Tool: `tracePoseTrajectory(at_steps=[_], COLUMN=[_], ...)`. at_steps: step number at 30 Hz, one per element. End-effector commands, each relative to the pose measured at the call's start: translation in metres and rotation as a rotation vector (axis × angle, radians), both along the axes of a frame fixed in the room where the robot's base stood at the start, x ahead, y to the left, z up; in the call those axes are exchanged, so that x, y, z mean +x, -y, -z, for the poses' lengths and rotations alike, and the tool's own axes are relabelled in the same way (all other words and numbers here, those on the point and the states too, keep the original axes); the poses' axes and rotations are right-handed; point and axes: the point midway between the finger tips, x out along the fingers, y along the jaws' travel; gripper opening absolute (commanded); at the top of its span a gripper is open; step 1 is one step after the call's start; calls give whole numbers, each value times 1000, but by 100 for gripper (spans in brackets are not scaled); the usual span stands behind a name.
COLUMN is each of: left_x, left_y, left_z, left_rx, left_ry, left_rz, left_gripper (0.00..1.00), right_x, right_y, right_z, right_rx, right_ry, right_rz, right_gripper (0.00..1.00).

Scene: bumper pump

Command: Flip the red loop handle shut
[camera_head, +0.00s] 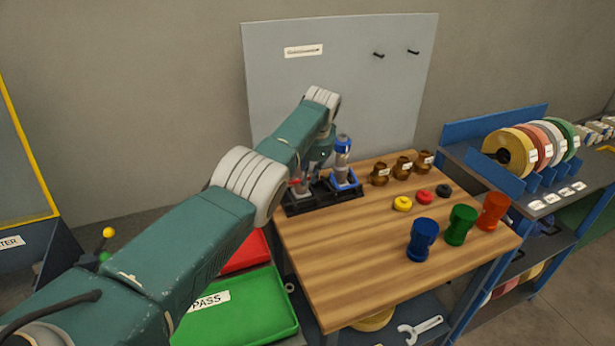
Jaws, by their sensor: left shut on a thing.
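My left gripper (310,171) reaches down over the left part of the black fixture (320,197) at the back left of the wooden table. It is shut on a part there, and a small bit of red (294,184) shows just beside it, which I take as the red loop handle. My arm and fingers hide most of the handle, so its tilt cannot be told. A grey pump with a blue top and blue base (342,160) stands upright in the right part of the fixture. My right gripper is not in view.
On the wooden table (340,265) stand several brown fittings (402,167), flat yellow, red and black caps (424,196), and blue, green and red cups (461,224). A grey board (340,70) rises behind. A green tray (250,315) lies below left. The table's front left is clear.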

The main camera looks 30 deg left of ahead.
Motion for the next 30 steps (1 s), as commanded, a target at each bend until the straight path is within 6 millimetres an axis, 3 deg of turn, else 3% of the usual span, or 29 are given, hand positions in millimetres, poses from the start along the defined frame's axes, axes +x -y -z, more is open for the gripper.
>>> tracePoseTrajectory(at_steps=[7,8,10,11,23,30], left_x=[0,0,0,0,0,-1], left_y=[0,0,0,0,-1,-8], left_z=[0,0,0,0,0,1], left_rx=[1,1,1,1,4,39], left_ry=[-1,0,0,0,3,33], left_rz=[0,0,0,0,0,1], left_gripper=[0,19,33,36,36,36], right_x=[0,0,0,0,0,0], right_y=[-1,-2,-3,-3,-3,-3], right_z=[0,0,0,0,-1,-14], right_rx=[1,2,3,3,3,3], right_ry=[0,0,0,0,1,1], right_rz=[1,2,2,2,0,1], right_gripper=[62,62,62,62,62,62])
